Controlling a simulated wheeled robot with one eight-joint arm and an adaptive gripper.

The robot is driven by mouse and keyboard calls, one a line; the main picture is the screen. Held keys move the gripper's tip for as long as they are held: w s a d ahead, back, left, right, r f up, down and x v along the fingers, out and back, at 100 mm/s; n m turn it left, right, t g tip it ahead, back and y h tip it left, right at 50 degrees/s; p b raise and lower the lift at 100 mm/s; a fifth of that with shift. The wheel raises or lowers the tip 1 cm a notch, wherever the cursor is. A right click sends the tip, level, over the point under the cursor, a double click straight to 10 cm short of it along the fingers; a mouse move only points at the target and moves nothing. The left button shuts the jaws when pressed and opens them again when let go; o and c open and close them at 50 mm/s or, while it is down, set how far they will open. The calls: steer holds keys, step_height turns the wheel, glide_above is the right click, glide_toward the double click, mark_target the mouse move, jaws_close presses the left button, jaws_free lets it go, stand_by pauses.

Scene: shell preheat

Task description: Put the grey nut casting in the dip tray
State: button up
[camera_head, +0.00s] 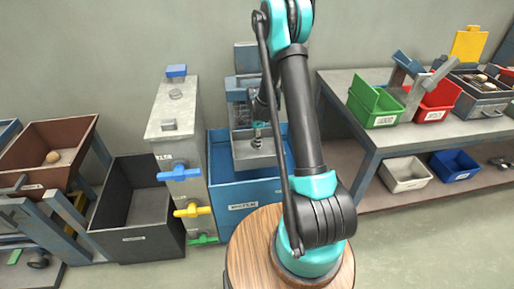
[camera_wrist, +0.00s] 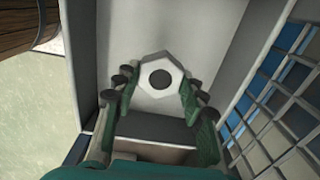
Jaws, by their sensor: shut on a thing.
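The grey nut casting (camera_wrist: 160,75) is a pale hexagonal nut with a dark round hole, in the middle of the wrist view. My gripper (camera_wrist: 158,92) is shut on it, one green finger on each side. Around and beyond the nut are the plain pale walls of a grey tray (camera_wrist: 215,30), which looks like the dip tray. In the head view my gripper (camera_head: 257,136) points down over the grey tray (camera_head: 250,160) at the blue tank. The nut is too small to make out there. Whether the nut touches the tray floor I cannot tell.
The blue tank (camera_head: 240,190) stands behind my base; its grid (camera_wrist: 285,105) lies right of the tray. A grey cabinet (camera_head: 178,120) with coloured valve handles stands at left, beside a dark open bin (camera_head: 135,235). A bench (camera_head: 400,140) at right holds green and red bins.

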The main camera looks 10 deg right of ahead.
mark_target(257, 152)
steer(key=shift+f, duration=2.1)
steer(key=o, duration=1.2)
steer(key=shift+f, duration=0.1)
steer(key=shift+o, duration=0.2)
